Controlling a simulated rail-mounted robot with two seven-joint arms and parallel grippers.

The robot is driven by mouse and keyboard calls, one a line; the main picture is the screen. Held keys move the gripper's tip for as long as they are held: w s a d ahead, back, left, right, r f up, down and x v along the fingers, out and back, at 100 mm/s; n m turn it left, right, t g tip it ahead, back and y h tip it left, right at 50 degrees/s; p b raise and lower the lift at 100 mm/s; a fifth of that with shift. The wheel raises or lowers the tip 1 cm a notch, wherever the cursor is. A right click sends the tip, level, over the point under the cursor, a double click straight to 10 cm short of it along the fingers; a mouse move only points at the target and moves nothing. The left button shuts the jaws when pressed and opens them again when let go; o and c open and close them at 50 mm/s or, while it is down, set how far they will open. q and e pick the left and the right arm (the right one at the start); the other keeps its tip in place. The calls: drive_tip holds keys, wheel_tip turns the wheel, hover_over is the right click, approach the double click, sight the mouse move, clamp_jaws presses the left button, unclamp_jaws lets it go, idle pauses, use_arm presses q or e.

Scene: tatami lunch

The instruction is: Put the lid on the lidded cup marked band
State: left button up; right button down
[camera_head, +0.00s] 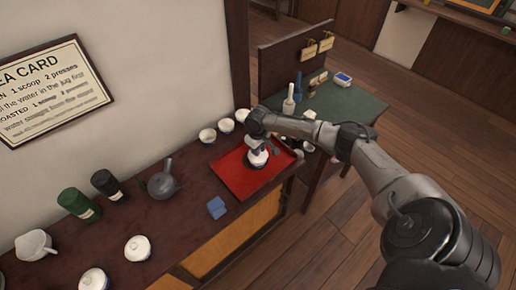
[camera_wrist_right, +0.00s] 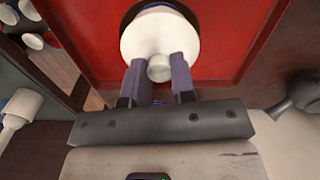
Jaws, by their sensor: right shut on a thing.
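My right gripper (camera_head: 256,143) is over the red tray (camera_head: 227,171). In the right wrist view its two fingers (camera_wrist_right: 159,68) are shut on the small round knob of a white lid (camera_wrist_right: 160,37). In the head view, white ware (camera_head: 258,159) shows directly under the gripper, above a dark round base on the tray. The lid hides most of what is below it, so I cannot tell whether it rests on a cup or hangs just above one. No band mark can be made out. My left gripper is not in view.
Two white lidded cups (camera_head: 137,248) (camera_head: 93,279) stand at the counter's front left. A blue cloth (camera_head: 217,207) lies in front.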

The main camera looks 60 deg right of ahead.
idle(0.4)
drive_tip(key=shift+f+p, duration=0.1)
drive_tip(key=shift+p, duration=0.35)
idle(0.4)
idle(0.3)
drive_tip(key=c, duration=1)
unclamp_jaws()
drive_tip(key=o, duration=0.5)
drive_tip(key=shift+r+p, duration=1.35)
drive_tip(key=shift+p, duration=0.15)
drive_tip(key=shift+r+p, duration=1.65)
drive_tip(key=shift+p, duration=0.25)
